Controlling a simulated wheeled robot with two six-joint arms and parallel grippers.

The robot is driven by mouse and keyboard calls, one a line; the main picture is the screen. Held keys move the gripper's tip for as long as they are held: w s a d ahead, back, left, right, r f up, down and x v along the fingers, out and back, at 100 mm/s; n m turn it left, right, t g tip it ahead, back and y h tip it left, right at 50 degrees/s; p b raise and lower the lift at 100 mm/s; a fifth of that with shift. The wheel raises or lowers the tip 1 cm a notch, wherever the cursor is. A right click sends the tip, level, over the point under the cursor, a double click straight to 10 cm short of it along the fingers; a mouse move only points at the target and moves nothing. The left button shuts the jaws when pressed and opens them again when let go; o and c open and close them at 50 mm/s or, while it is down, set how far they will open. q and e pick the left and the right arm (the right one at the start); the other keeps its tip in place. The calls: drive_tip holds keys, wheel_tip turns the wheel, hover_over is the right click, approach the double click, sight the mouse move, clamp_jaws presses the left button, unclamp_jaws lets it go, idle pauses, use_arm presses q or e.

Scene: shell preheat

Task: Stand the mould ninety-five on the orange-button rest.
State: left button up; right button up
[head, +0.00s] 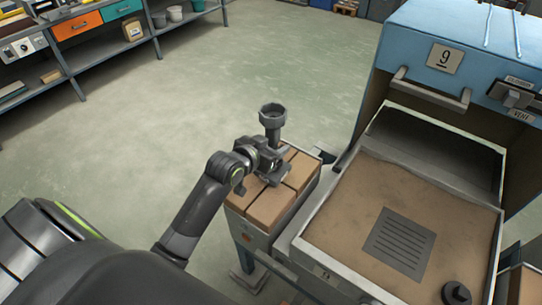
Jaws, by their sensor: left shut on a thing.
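My left gripper (271,163) is shut on a dark grey cup-topped piece (272,117). The piece stands upright, its round hollow top above the jaws and a narrower stem below. The gripper is over a stand topped with tan bricks (272,207); I cannot tell whether the piece touches them. No number shows on the piece, so I cannot tell if it is mould ninety-five. A dark round stepped piece (457,294) is at the front right of the sandy bed. My right gripper is out of view.
A blue oven (425,28) marked with an underlined 9 stands open at right. Its sandy bed (350,222) carries a slotted grey plate (399,244) and has a raised metal rim. A shelf bench (70,66) is at upper left. The green floor between is clear.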

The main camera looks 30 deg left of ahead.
use_arm(q)
drive_tip(key=f, duration=0.3)
drive_tip(key=shift+a+f, duration=0.2)
drive_tip(key=shift+f, duration=0.3)
drive_tip(key=o, duration=1.2)
drive_tip(key=shift+o, duration=0.4)
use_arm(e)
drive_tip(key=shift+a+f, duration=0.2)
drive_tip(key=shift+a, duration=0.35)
use_arm(q)
drive_tip(key=shift+r, duration=0.1)
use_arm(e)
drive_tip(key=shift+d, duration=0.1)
use_arm(q)
drive_tip(key=v, duration=1.2)
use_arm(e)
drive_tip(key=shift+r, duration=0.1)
